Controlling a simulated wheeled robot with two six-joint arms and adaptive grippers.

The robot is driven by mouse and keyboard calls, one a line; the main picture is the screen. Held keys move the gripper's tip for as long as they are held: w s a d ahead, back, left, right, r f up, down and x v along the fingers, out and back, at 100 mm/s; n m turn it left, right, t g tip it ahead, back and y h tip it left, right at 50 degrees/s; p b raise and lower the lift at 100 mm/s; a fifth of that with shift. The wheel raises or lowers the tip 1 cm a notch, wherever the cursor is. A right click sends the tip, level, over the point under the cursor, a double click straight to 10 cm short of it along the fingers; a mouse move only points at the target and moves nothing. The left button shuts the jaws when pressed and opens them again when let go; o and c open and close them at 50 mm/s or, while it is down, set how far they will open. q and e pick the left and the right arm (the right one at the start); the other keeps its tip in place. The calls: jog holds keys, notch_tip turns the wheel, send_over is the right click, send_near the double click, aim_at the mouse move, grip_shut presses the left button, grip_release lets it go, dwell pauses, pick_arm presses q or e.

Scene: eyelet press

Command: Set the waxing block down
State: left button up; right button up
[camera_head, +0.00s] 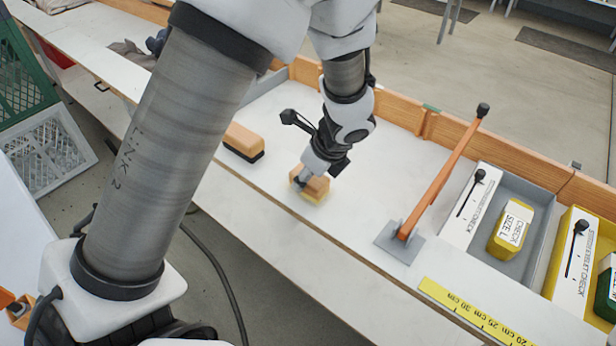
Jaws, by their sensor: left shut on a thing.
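The waxing block (317,190) has a tan wooden top and a yellow underside. It is in the middle of the view, over the pale bench top (300,220) near its front edge. My left gripper (309,181) is shut on it from above and hides part of it. I cannot tell whether the block's underside touches the bench or is slightly above it. My right gripper is not in view.
A wooden brush with a dark underside (243,141) lies left of the block. An orange lever on a grey plate (401,242) stands to the right. A wooden rail (400,113) edges the back.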

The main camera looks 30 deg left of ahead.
pick_arm(q)
jog(key=o, duration=1.1)
jog(key=shift+w+f, duration=0.15)
jog(key=shift+f, duration=0.05)
jog(key=shift+r, duration=0.25)
jog(key=p+v, duration=0.3)
jog(key=v, duration=0.9)
jog(key=shift+p, duration=0.4)
